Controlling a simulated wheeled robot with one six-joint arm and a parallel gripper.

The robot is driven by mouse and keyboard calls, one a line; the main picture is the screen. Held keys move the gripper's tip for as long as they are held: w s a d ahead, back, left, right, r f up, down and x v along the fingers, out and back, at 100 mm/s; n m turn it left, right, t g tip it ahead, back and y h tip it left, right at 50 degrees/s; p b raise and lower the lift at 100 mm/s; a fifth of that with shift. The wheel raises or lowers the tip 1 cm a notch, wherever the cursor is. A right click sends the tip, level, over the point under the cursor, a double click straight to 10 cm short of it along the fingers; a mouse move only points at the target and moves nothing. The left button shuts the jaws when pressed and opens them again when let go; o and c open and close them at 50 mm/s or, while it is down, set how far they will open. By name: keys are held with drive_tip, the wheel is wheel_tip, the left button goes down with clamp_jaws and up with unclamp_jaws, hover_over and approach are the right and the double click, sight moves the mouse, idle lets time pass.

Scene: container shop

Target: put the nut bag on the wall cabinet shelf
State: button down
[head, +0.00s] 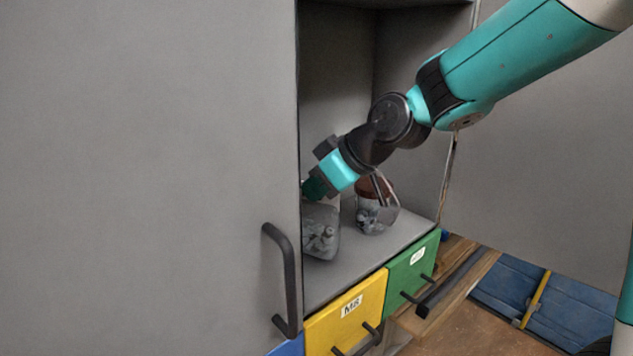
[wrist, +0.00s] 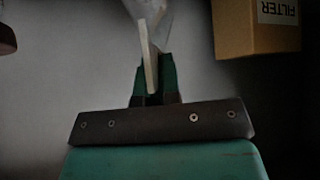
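The nut bag (head: 321,234), clear with grey metal pieces inside, is upright at the shelf's left side, partly hidden by the closed left door. Its bottom appears to rest on the cabinet shelf (head: 348,266). My gripper (head: 312,188) reaches into the cabinet from the right, just above the bag. In the wrist view my green fingers (wrist: 154,76) are close together on the bag's pale, gathered top (wrist: 150,28). The fingertips are partly hidden by the door in the head view.
A clear jar with a reddish lid (head: 372,214) stands right of the bag, below my wrist. A box labelled FILTER (wrist: 254,28) shows in the wrist view. The closed door (head: 150,180) borders the opening's left. Yellow (head: 347,310) and green (head: 412,264) drawers lie below the shelf.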

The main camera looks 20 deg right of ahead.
drive_tip(key=shift+f+b, duration=0.5)
drive_tip(key=shift+f, duration=0.05)
idle(0.4)
drive_tip(key=c, duration=1.2)
unclamp_jaws()
drive_tip(key=shift+c, duration=0.2)
